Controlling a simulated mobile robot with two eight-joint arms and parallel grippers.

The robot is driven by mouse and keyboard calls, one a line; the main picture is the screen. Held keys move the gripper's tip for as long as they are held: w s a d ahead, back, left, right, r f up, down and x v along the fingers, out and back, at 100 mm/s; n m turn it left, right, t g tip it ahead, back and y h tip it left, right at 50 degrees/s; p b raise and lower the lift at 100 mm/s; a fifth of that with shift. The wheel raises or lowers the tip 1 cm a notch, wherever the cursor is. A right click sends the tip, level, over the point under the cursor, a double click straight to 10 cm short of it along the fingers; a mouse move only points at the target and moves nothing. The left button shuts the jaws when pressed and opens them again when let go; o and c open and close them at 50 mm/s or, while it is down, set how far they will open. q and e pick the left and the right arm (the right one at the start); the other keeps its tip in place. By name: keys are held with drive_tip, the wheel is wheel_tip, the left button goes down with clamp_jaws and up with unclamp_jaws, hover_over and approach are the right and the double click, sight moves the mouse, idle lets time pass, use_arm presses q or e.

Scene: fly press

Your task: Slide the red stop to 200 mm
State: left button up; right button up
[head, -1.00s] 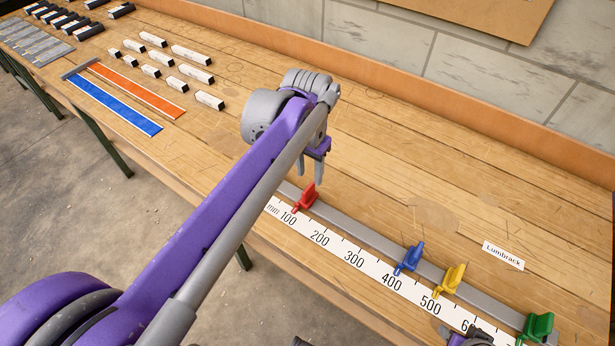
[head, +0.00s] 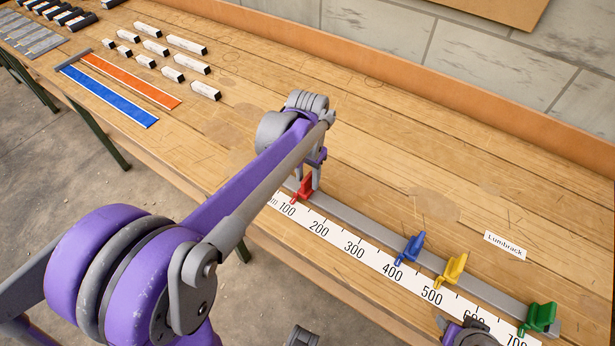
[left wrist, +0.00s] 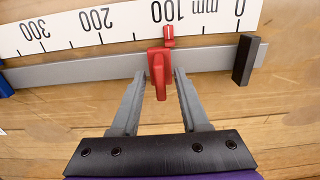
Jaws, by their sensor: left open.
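The red stop (head: 304,189) sits on the grey rail (head: 365,228) beside the white millimetre scale (head: 336,238), with its pointer at about the 100 mark. In the left wrist view the red stop (left wrist: 157,70) stands between the two fingers of my left gripper (left wrist: 159,84). The fingers are open, one on each side, with small gaps visible. In the head view my left gripper (head: 310,180) is down at the rail, partly hiding the stop. A part of my right arm, probably its gripper (head: 465,332), shows cut off at the bottom edge.
A blue stop (head: 411,248), a yellow stop (head: 453,269) and a green stop (head: 540,317) sit further along the rail. A dark end block (left wrist: 246,60) stands near 0. The rail between red and blue is clear. A Lumbrack label (head: 505,246) lies behind it.

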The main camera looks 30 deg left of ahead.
use_arm(q)
clamp_jaws()
idle(1.5)
